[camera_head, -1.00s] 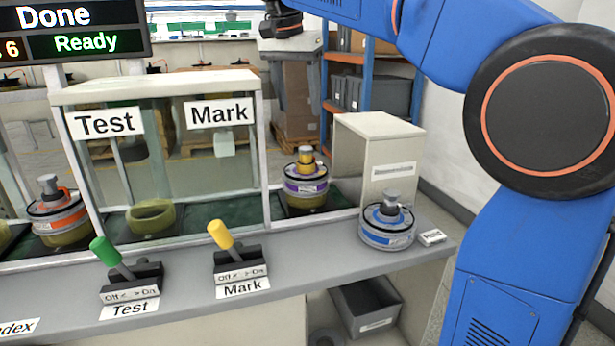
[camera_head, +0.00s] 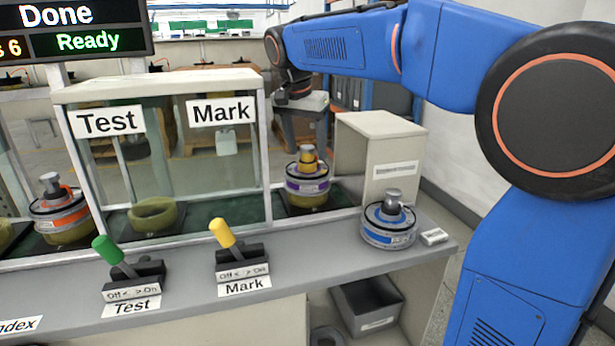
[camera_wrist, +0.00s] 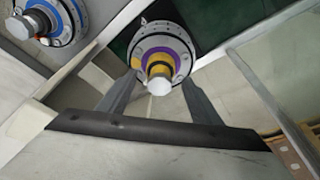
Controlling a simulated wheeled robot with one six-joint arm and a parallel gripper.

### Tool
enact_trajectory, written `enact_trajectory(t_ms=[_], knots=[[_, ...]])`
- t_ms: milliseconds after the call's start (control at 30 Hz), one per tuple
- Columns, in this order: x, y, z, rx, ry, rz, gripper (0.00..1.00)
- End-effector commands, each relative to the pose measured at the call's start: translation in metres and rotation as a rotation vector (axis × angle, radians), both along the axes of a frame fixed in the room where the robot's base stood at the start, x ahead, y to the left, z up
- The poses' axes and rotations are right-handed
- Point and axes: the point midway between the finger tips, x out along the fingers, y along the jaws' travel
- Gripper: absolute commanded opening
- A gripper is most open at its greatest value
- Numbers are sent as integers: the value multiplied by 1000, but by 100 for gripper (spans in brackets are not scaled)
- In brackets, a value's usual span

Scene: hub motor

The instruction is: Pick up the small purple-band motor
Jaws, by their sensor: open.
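The small purple-band motor (camera_head: 307,184) stands upright on an olive holder at the right end of the line, beside the Mark enclosure. It has a yellow collar and a grey shaft on top. My gripper (camera_head: 305,140) hangs just above and behind it in the head view. In the wrist view the motor (camera_wrist: 160,62) shows near the top centre, seen from above. The two fingers of my gripper (camera_wrist: 160,90) are apart, one at each side of the motor's near half in the picture. The fingers hold nothing. I cannot tell their exact height relative to the motor.
A blue-band motor (camera_head: 388,222) stands on the grey counter to the right, beside a small white label block (camera_head: 434,236). A beige box (camera_head: 378,155) stands close right of the purple-band motor. The glass Mark enclosure (camera_head: 262,130) is close on the left. An orange-band motor (camera_head: 60,213) is far left.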

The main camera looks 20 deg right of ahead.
Motion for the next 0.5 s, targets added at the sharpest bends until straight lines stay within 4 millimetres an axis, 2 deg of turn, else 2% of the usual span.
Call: enact_trajectory(t_ms=[167, 400, 433, 500], knots=[[3, -3, -15, 0, 0, 0, 59], [3, -3, -17, 0, 0, 0, 59], [3, -4, -17, 0, 0, 0, 56], [3, -3, -17, 0, 0, 0, 40]])
